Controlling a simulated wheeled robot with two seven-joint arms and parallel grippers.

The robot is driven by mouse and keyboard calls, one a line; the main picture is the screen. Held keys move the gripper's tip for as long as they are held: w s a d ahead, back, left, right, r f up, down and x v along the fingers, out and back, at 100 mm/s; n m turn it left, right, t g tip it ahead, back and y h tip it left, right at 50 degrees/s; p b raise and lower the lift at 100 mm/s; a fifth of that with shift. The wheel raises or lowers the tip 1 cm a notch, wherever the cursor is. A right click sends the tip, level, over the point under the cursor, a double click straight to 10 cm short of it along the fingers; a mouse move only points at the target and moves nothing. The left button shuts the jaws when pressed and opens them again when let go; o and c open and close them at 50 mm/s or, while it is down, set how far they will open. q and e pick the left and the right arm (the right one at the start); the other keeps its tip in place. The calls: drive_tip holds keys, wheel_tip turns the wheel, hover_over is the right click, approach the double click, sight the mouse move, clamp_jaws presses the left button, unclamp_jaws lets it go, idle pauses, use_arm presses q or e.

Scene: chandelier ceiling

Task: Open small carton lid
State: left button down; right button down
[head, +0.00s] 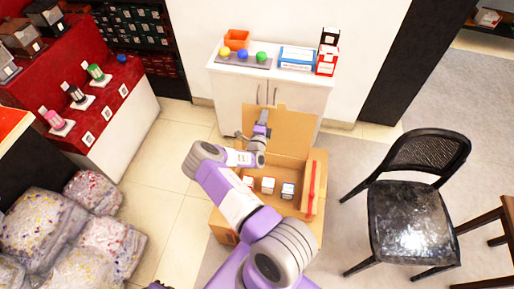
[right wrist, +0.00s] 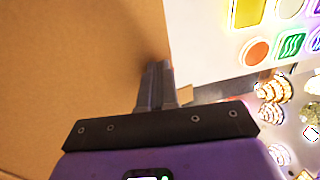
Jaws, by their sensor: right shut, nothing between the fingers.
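The small brown carton (head: 313,225) stands on the floor in the middle of the head view, with small white-and-red boxes (head: 268,185) inside. Its lid (head: 298,130) stands raised at the back, near upright, in front of the white cabinet. My right arm reaches over the carton from below. My right gripper (head: 264,118) is shut and empty at the lid's left part. In the right wrist view, the shut fingers (right wrist: 154,86) are close beside a broad brown cardboard face (right wrist: 80,60); I cannot tell whether they touch it. My left gripper is not in view.
A white cabinet (head: 225,95) stands behind the lid, with colored balls and boxes on top. A black chair (head: 410,215) stands at right. Wrapped bags (head: 40,220) and a red display stand (head: 90,85) are at left. The tiled floor (head: 165,190) left of the carton is clear.

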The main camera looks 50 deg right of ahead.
idle(0.5)
drive_tip(key=s+a+r+p, duration=0.3)
drive_tip(key=s+a+p, duration=0.2)
drive_tip(key=a, duration=0.7)
drive_tip(key=shift+s+a, duration=0.15)
drive_tip(key=shift+s, duration=0.2)
